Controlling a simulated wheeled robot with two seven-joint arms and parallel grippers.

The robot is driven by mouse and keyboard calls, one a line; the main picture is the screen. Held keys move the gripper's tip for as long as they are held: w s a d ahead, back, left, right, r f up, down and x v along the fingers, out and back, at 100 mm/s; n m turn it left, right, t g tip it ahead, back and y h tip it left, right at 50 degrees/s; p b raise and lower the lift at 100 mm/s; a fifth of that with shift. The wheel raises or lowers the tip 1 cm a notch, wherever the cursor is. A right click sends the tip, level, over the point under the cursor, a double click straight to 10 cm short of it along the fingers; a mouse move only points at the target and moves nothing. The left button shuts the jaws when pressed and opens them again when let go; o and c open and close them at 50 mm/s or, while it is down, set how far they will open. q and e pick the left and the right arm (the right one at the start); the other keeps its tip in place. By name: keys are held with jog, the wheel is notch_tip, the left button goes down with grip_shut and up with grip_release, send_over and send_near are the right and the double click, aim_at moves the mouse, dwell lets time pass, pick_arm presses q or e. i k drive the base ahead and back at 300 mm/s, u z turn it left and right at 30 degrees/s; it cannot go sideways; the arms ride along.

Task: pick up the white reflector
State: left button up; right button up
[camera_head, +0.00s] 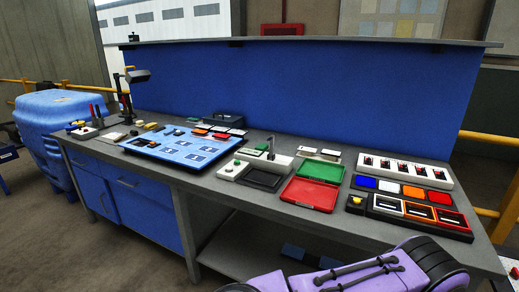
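A white square plate (388,187), which looks like the white reflector, lies in a row of coloured squares at the right part of the grey workbench (330,223). A blue square (366,183) is to its left; an orange square (413,191) and a red square (439,197) are to its right. Nothing covers the white square. Neither my left nor my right gripper shows in the head view.
In front of the squares is a black fixture with several framed slots (418,212). Behind them is a white strip with red parts (428,174). Green and red trays (309,193) stand left, a blue board (165,149) farther left. A purple arm link, likely mine, fills the lower right.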

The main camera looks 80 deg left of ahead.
aim_at(331, 154)
jog(key=u, duration=2.5)
